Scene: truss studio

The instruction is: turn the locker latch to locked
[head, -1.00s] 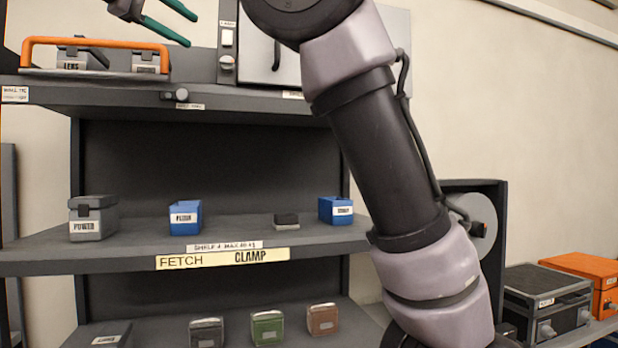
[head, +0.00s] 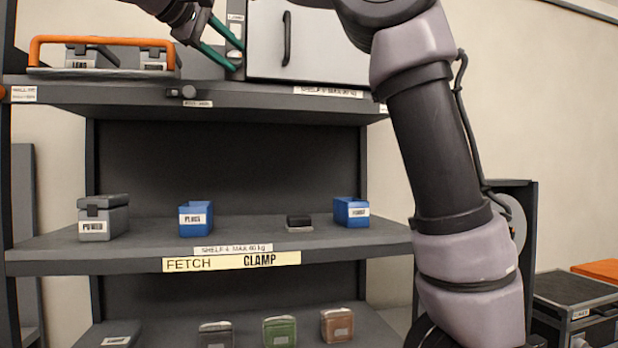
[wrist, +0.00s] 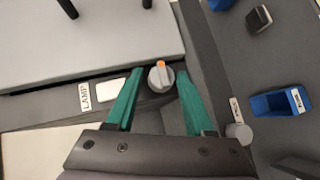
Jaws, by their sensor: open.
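The locker (head: 322,50) is a pale grey box with a dark bar handle on its door, on the upper shelf. Its door also fills the upper left of the wrist view (wrist: 90,45). A round grey latch knob (wrist: 161,79) with an orange mark sits beside the door on a dark strip. The mark is at the knob's top edge in the wrist view. My gripper (wrist: 160,72) is open, with one green finger on each side of the knob and a gap visible on both sides. In the head view my gripper (head: 236,57) covers the knob.
A white switch plate (wrist: 112,90) labelled LAMP is close to the left finger. A small round knob (head: 189,91) sticks out of the shelf edge. An orange-handled tray (head: 105,41) stands to the left. Blue bins (head: 196,219) and small boxes are on the shelf below.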

